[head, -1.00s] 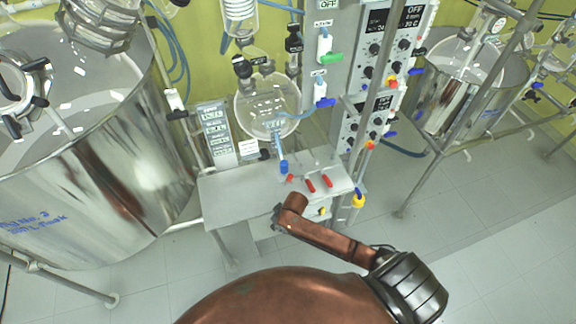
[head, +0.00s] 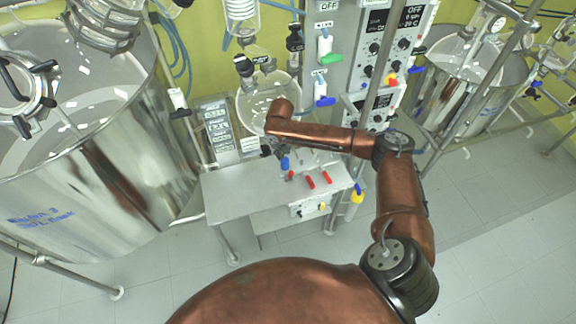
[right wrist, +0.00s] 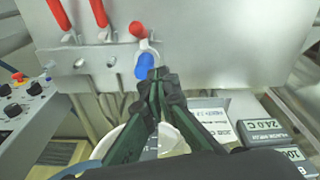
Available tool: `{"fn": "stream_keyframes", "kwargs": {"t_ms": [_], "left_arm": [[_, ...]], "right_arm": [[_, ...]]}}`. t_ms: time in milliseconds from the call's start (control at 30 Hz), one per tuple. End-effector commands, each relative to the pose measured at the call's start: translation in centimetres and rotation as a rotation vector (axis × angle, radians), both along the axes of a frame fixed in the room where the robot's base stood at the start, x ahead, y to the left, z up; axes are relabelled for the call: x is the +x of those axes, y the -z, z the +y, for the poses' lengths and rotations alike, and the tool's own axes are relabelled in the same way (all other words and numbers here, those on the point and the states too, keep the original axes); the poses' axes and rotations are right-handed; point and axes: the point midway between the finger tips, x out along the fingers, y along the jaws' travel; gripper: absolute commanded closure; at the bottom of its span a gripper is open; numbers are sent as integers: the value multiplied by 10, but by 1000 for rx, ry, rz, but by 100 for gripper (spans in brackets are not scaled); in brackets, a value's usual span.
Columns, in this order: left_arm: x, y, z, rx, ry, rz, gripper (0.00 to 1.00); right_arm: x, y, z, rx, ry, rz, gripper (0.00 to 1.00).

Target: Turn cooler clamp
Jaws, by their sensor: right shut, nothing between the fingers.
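My right gripper (head: 279,152) is low in front of the round glass flask in the head view, partly hidden by its own wrist. In the right wrist view my right gripper (right wrist: 160,76) has its two dark fingers together, with nothing between them. Its tips are right beside a blue knob (right wrist: 144,65), seeming to touch or nearly touch it. Which part is the cooler clamp cannot be told; a green-handled clamp (head: 331,58) and a blue-handled clamp (head: 324,101) are on the panel. My left gripper is out of view.
The glass flask (head: 255,105) is close behind my right wrist. A steel vessel (head: 110,150) stands left and another (head: 450,100) right. Control boxes (head: 385,45) and poles flank the table's right side.

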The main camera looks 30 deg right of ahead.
Motion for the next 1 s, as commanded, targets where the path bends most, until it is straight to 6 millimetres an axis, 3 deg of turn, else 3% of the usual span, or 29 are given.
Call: {"fn": "stream_keyframes", "kwargs": {"t_ms": [100, 267, 800, 1000], "left_arm": [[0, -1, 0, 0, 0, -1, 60], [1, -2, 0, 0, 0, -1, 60], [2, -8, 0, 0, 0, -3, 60], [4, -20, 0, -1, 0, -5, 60]], "right_arm": [[8, -23, -17, -13, 54, 0, 100], [10, -21, -23, -16, 77, 4, 100], [21, 73, -29, -16, 74, 3, 100], [-5, 79, -28, -16, 72, 1, 100]]}}
